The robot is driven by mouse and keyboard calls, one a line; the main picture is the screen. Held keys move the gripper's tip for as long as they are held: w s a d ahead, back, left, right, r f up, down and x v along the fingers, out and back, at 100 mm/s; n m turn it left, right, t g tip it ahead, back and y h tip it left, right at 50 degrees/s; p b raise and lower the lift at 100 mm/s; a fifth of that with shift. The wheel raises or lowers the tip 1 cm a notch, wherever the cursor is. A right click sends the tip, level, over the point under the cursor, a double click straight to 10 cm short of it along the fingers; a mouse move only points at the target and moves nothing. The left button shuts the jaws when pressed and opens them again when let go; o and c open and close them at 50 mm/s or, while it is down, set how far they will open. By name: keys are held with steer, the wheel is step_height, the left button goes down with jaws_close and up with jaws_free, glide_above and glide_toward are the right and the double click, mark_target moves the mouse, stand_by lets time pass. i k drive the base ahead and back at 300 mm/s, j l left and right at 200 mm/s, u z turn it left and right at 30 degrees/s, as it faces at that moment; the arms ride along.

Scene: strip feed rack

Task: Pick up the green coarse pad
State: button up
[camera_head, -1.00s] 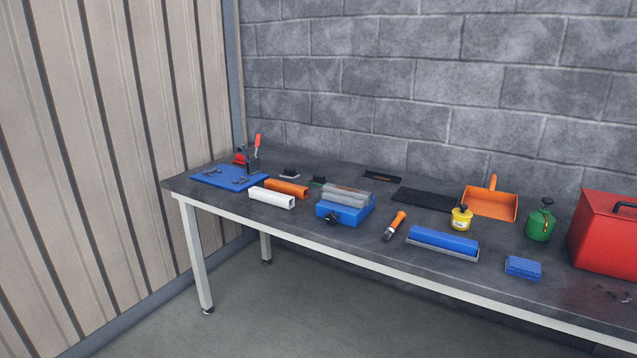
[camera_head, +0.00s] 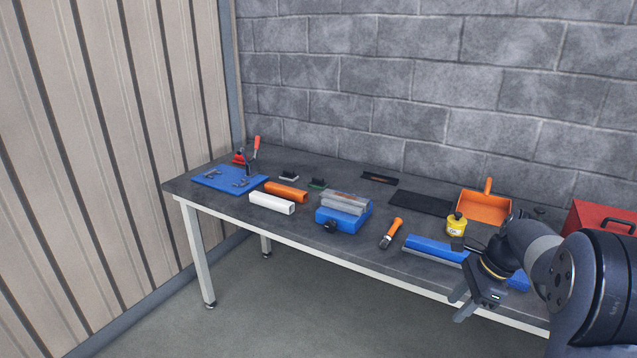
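The green coarse pad (camera_head: 317,184) appears as a small block with a dark top and a thin green edge. It lies towards the back of the dark workbench (camera_head: 235,205), right of the orange bar and behind the blue vise-like block. My gripper (camera_head: 459,304) is at the lower right, in front of the bench's front edge and far from the pad. Its two fingers are apart with nothing between them.
A similar pad with a pale base (camera_head: 288,177) lies left of the green one. An orange bar (camera_head: 286,192), a white bar (camera_head: 272,202) and a blue block with grey jaws (camera_head: 343,214) stand in front. An orange-handled tool (camera_head: 391,233) and yellow can (camera_head: 456,225) lie rightwards.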

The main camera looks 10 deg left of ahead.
mark_target(317, 182)
steer(key=i+j+z, duration=0.1)
steer(key=i+j, duration=0.5)
steer(key=j, duration=0.2)
steer(key=i+j+z, duration=0.15)
steer(key=i+j, duration=0.4)
steer(key=j, duration=0.3)
steer(key=i+j+z, duration=0.15)
steer(key=j, duration=0.3)
steer(key=i+j+z, duration=0.1)
steer(key=i+j, duration=0.25)
steer(key=j, duration=0.15)
steer(key=i+j, duration=0.25)
steer(key=j, duration=0.25)
steer(key=i+j+z, duration=0.15)
steer(key=j, duration=0.35)
steer(key=i, duration=0.05)
